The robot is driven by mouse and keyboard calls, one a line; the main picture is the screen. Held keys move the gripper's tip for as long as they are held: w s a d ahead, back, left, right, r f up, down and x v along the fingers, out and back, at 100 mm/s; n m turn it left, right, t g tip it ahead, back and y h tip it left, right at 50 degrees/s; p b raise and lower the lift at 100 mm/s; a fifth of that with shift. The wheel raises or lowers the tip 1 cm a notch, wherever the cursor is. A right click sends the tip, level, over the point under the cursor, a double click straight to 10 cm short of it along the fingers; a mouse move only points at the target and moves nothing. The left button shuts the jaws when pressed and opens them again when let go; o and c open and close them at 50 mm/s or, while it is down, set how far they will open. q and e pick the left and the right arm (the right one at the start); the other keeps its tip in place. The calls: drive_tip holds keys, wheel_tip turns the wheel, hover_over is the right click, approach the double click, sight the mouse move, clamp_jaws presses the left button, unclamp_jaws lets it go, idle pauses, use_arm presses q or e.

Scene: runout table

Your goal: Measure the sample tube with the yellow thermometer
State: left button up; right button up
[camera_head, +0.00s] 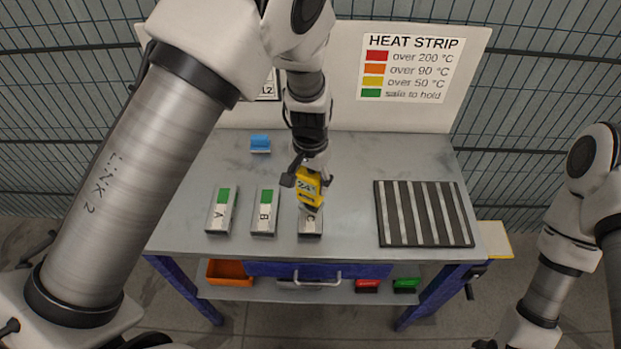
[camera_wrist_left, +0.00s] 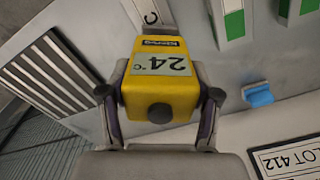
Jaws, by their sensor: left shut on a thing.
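My left gripper (camera_head: 308,180) is shut on the yellow thermometer (camera_head: 309,194), which has a grey display. In the left wrist view the thermometer (camera_wrist_left: 160,90) sits between the two fingers of the left gripper (camera_wrist_left: 160,100), and its display reads 24 °C. In the head view it hangs over the far part of block C (camera_head: 310,222). I cannot tell whether it touches the block. Blocks A (camera_head: 220,212) and B (camera_head: 264,212) lie to the left, each with a green strip. Any strip on C is hidden. I cannot make out a sample tube. My right gripper is out of view.
A grey table (camera_head: 345,165) bears these things. A dark slatted rack (camera_head: 424,213) lies at right, a blue holder (camera_head: 260,143) at the back left. A heat strip chart (camera_head: 411,68) is on the back panel. An orange bin (camera_head: 230,273) and red and green boxes are below.

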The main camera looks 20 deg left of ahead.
use_arm(q)
drive_tip(key=shift+s, duration=0.1)
drive_tip(key=shift+f, duration=0.35)
drive_tip(key=shift+f, duration=0.1)
idle(1.4)
wheel_tip(320, 180, up, 7)
drive_tip(key=p, duration=0.6)
